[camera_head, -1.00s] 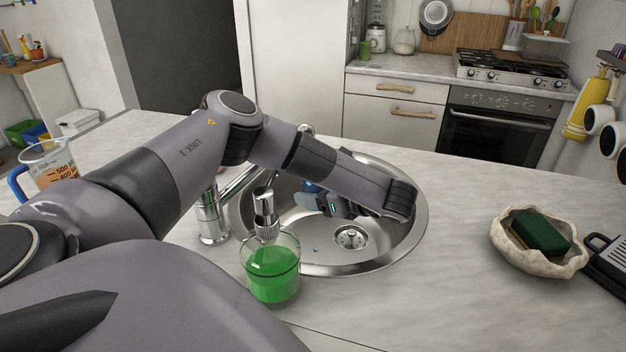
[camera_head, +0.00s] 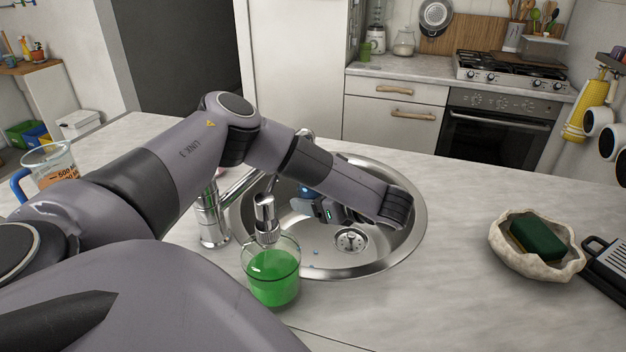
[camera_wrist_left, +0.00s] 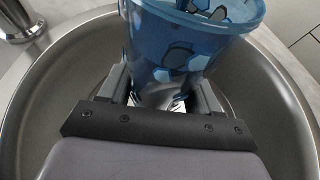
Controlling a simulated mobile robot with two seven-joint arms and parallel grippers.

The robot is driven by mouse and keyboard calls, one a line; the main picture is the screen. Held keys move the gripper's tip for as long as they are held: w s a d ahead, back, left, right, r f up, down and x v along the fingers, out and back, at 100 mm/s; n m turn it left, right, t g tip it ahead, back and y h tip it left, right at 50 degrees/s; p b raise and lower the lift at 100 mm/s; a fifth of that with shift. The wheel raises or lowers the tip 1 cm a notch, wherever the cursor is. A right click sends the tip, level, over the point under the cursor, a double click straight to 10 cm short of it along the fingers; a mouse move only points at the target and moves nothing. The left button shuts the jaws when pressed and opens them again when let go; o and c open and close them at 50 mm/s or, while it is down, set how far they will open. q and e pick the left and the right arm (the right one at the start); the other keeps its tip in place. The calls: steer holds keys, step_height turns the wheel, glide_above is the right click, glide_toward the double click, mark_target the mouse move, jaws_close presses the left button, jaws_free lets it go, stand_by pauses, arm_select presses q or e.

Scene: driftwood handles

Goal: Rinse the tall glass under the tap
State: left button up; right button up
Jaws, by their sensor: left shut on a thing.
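The tall glass (camera_wrist_left: 190,45) is blue with a pattern of darker and paler patches, its mouth toward the top of the left wrist view. My left gripper (camera_wrist_left: 165,92) is shut on it, a finger on each side. In the head view my left gripper (camera_head: 322,209) is over the sink, mostly behind my forearm, and only a bit of blue glass shows. The chrome tap (camera_head: 211,218) stands at the sink's left edge; my arm hides part of its spout. I cannot make out running water. My right gripper is out of view.
The round steel sink (camera_head: 408,245) has a drain (camera_head: 350,241). A pump dispenser of green liquid (camera_head: 273,280) stands at its front left. A shell-like dish (camera_head: 515,262) with a green sponge (camera_head: 538,238) is at right. A measuring jug (camera_head: 55,165) is at left. Counter between sink and dish is clear.

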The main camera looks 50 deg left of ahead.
arm_select(q)
steer(key=shift+w, duration=0.2)
steer(key=shift+w+b, duration=0.45)
steer(key=shift+r, duration=0.1)
steer(key=shift+s+p, duration=0.3)
steer(key=shift+s, duration=0.35)
steer(key=shift+d, duration=0.15)
steer(key=shift+w+d, duration=0.15)
steer(key=shift+d, duration=1.95)
